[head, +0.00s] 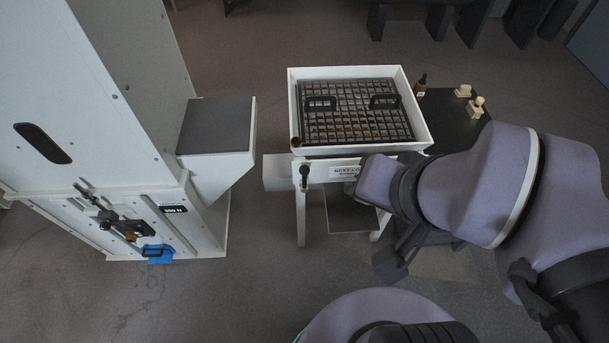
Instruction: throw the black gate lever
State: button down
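A small black lever with a round knob (305,175) stands on the front left of the white tray stand (299,215). A second dark lever-like fitting (128,225), with a brass-coloured part, is on the lower front of the white cabinet (140,120) at left. I cannot tell for certain which one is the gate lever. My gripper (392,262) is dark and hangs below my arm's wrist, right of the stand's front. It is apart from both levers. Its fingers are partly hidden and too dark to tell open from shut.
A white tray with a dark grid (415,118) tops the stand; a "NEXT LO..." label (345,172) is partly covered. A blue piece with a black handle (157,253) sits low on the cabinet. Floor between cabinet and stand is clear.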

aim_at(303, 169)
jog(key=j+u, duration=0.25)
jog(key=j, duration=0.45)
jog(key=j+u, duration=0.25)
jog(key=j, duration=0.5)
jog(key=i, duration=0.05)
